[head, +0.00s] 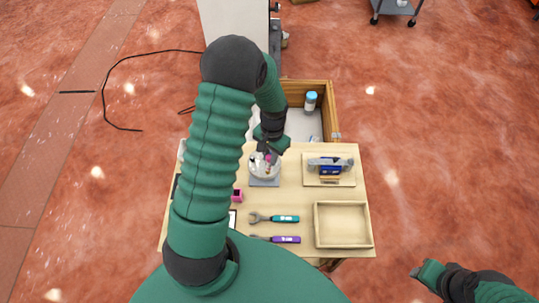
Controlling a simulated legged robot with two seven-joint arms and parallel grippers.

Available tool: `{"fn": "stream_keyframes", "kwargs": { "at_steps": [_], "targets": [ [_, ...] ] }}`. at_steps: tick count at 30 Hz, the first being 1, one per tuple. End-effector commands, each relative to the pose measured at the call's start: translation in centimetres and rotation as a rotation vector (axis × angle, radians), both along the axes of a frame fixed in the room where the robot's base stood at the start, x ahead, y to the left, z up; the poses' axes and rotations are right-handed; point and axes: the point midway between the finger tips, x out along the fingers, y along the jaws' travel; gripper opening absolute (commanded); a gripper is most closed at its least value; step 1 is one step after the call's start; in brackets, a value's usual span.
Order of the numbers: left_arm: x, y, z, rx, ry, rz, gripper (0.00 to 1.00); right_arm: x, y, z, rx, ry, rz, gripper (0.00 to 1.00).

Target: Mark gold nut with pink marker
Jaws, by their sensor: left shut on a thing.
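My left gripper (265,149) reaches down over a round whitish dish (262,173) at the back middle of the table. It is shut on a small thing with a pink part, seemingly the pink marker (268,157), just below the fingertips. The marker is small and partly covered by the gripper. I cannot make out a gold nut; small items in the dish are too small to tell apart. My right gripper (418,271) is off the table at the lower right, and its jaws are too small to read.
A small pink holder (237,195) stands left of a teal wrench (274,218) and a purple wrench (275,239). An empty wooden tray (343,245) is at the front right. A blue and grey device (330,166) stands behind it. A wooden crate (331,100) lies beyond the table.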

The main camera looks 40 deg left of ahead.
Motion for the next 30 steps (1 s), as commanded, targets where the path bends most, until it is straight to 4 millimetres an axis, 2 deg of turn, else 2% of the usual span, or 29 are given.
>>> {"fn": "stream_keyframes", "kwargs": {
  "at_steps": [30],
  "targets": [
    [-0.2,-1.5,0.0,-0.002,0.003,-0.001,0.0,0.0,0.0,0.4,0.0,0.0,0.0,0.37]
  ]
}}
